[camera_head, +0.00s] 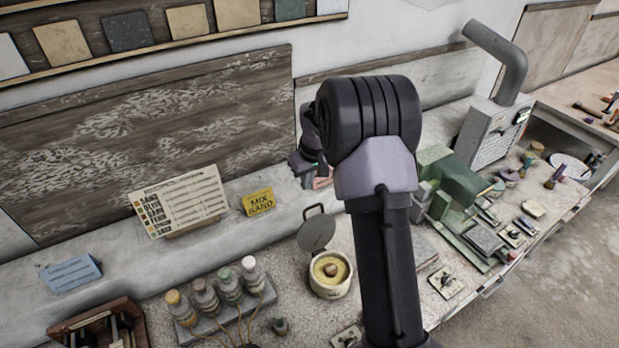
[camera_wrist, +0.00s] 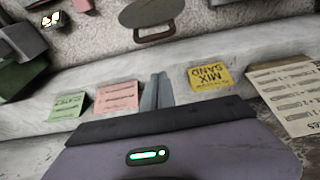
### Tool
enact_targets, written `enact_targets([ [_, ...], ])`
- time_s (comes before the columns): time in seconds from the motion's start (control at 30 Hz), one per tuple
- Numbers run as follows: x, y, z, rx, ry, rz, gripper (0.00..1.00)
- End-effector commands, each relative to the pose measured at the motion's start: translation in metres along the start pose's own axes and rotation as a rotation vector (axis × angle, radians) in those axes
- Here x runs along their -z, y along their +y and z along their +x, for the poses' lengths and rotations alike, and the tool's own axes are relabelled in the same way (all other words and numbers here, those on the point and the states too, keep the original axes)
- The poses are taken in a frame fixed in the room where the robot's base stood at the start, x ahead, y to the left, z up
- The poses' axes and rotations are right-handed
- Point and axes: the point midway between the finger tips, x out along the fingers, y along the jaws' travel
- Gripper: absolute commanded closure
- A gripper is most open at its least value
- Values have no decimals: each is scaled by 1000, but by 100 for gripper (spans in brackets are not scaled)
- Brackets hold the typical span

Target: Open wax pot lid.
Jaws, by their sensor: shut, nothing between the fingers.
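The wax pot (camera_head: 330,290) is a cream pot on the bench, with yellow wax and a brownish lump visible inside. Its grey round lid (camera_head: 317,233) stands raised at the pot's back left edge, leaving the mouth uncovered. The lid's dark loop handle (camera_head: 314,209) points up and away from the pot. The lid also shows at the top of the wrist view (camera_wrist: 150,12). My gripper (camera_wrist: 157,90) is shut and empty, apart from the lid, toward the back wall. In the head view my arm hides most of it.
A yellow MIX SAND card (camera_head: 258,202) and a larger lettered board (camera_head: 180,205) stand on the back ledge. Capped bottles (camera_head: 228,285) stand left of the pot. Green blocks (camera_head: 450,185) and a grey machine with a pipe (camera_head: 490,130) are to the right.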

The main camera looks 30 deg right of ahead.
Motion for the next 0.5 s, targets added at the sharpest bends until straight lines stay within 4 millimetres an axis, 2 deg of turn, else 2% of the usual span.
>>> enact_targets([
  [0.03,-1,0,12,1,-3,0,100],
  [0.2,-1,0,49,2,-3,3,100],
  [0.4,-29,1,35,-1,0,5,100],
  [0.5,-36,1,33,-1,1,6,100],
])
